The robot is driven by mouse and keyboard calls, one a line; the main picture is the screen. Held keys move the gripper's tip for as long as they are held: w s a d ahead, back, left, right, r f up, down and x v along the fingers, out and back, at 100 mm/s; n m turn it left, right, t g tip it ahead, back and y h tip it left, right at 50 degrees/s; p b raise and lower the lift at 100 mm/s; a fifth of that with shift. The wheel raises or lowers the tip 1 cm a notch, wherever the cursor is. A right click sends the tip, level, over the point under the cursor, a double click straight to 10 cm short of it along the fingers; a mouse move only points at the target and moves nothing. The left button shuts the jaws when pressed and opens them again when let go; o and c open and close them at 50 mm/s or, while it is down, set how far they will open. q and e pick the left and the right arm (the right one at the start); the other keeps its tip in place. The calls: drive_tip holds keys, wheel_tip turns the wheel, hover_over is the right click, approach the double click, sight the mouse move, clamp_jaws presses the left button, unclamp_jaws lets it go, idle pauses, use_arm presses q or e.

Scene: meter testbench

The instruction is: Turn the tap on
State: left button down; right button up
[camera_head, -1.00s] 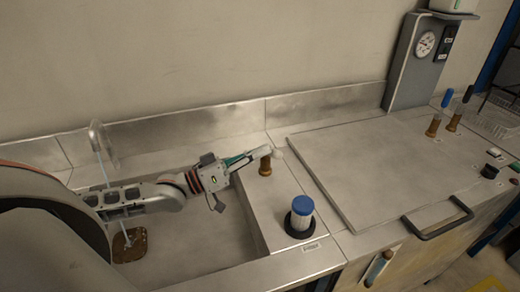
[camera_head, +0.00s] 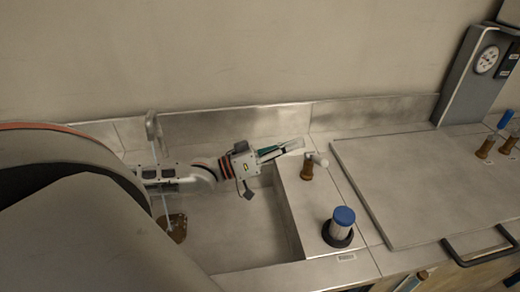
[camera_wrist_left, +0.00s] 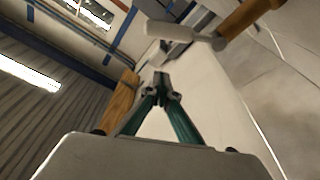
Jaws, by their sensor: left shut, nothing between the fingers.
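The tap handle (camera_head: 318,159) is a pale lever on a short brown post (camera_head: 307,172), on the counter right of the sink. It also shows in the left wrist view (camera_wrist_left: 182,31), beyond the fingertips. My left gripper (camera_head: 298,145) is shut and empty, just left of and behind the lever in the head view. I cannot tell whether it touches the lever. A pale spout (camera_head: 153,126) stands at the sink's left back. A thin pale-blue line, like a water stream, runs from it down to the brown drain (camera_head: 176,226), partly behind my arm. The right gripper is out of view.
A blue-capped cylinder (camera_head: 342,218) stands in a black ring in front of the lever. A flat metal cover (camera_head: 400,180) with a dark handle lies to the right. A gauge column (camera_head: 478,75) and more brown posts (camera_head: 484,147) stand far right. A metal backsplash runs behind.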

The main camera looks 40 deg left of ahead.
use_arm(q)
drive_tip(key=v, duration=0.8)
drive_tip(key=shift+s+f, duration=0.25)
drive_tip(key=shift+s, duration=0.15)
idle(0.4)
